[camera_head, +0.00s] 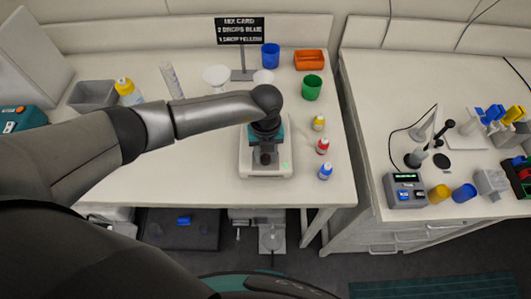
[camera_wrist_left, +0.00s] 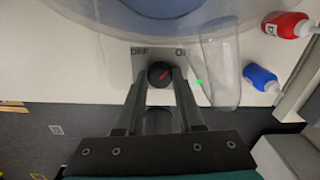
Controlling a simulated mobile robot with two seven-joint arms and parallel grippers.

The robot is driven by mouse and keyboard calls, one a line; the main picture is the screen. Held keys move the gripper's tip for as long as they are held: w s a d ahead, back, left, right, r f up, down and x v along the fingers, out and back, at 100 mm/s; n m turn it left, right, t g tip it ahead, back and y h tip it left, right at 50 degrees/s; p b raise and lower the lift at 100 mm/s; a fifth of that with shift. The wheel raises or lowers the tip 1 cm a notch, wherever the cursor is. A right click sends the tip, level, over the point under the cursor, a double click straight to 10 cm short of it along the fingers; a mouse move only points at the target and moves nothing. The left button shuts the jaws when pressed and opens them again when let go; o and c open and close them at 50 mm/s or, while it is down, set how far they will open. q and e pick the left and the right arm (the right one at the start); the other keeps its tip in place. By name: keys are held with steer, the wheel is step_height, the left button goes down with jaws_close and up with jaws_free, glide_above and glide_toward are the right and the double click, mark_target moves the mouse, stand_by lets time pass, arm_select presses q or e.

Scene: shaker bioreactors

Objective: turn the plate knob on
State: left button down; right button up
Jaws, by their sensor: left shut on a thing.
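The plate knob (camera_wrist_left: 158,70) is a round black knob with a red mark, on the front of the plate device, between an OFF label on its left and a partly hidden ON label on its right. The red mark slants toward the right. My left gripper (camera_wrist_left: 160,80) is shut on the knob, one finger on each side. In the head view, the white plate device (camera_head: 246,160) stands near the table's front edge, with my left gripper (camera_head: 266,157) at its front. The knob is hidden there. A small green light (camera_wrist_left: 198,82) shows right of the knob. My right gripper is not in view.
Yellow (camera_head: 318,123), red (camera_head: 323,146) and blue (camera_head: 325,171) capped bottles stand right of the device. A clear vessel (camera_wrist_left: 219,60) is close to the gripper's right. Blue (camera_head: 270,55) and green (camera_head: 312,88) cups stand behind. The front left of the table is clear.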

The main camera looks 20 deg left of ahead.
mark_target(266, 158)
arm_select(q)
steer(key=shift+m, duration=0.8)
steer(key=c, duration=0.5)
jaws_free()
step_height(266, 158, up, 15)
steer(key=shift+r+b, duration=0.2)
steer(key=shift+b, duration=0.5)
